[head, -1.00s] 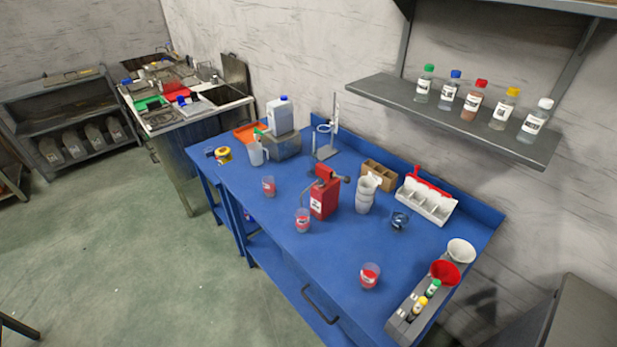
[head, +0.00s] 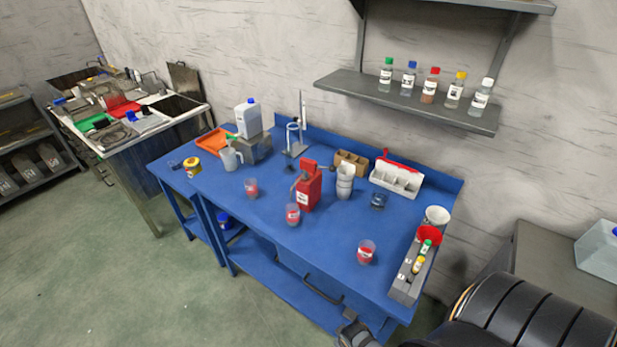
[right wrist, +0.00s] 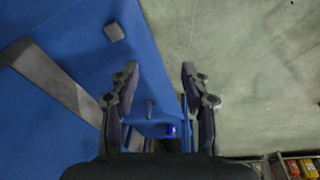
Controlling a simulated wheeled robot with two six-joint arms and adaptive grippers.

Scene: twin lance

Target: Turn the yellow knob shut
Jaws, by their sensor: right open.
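A small yellow and black round thing (head: 192,167) sits near the left end of the blue table; it may be the yellow knob, but it is too small to tell. My right gripper (right wrist: 160,85) is open and empty in the right wrist view, with the blue table to its left and floor to its right. In the head view a grey part of it (head: 356,335) shows at the bottom edge, in front of the table and far from the yellow thing. My left gripper is out of view.
A shelf (head: 400,100) with bottles hangs above. Floor at left is clear.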

